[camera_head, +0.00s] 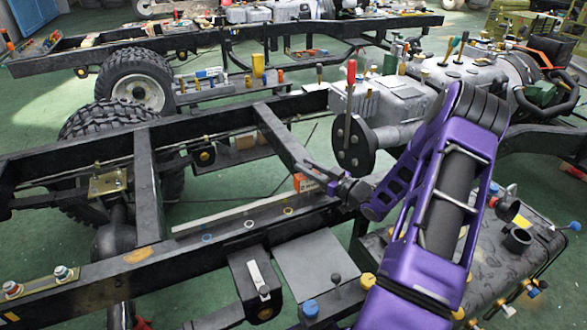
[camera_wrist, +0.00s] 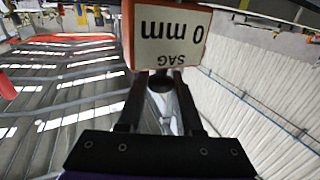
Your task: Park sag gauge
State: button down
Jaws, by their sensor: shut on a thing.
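The sag gauge (camera_wrist: 170,38) is an orange block with a pale face that reads "SAG" and "0 mm", upside down in the wrist view. My gripper (camera_wrist: 157,78) is shut on a dark stem below that face. In the head view the gauge (camera_head: 305,181) shows as a small orange and white piece at the tips of my gripper (camera_head: 325,178). It is held over the near chassis rail (camera_head: 130,258), by the crossmember's end. Whether it touches the rail cannot be told.
A pale strip (camera_head: 235,212) and several coloured ring marks lie along the rail. A grey plate (camera_head: 316,262) and a black box (camera_head: 256,280) are at its near side. A red-handled tool (camera_head: 350,90) stands behind my gripper. The engine (camera_head: 400,98) is beyond my arm.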

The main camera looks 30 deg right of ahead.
jog(key=shift+d, duration=1)
jog(key=c, duration=0.6)
grip_release()
jog(key=p+v, duration=0.1)
jog(key=v, duration=1.6)
jog(key=shift+s, duration=0.25)
jog(key=shift+s+f, duration=0.1)
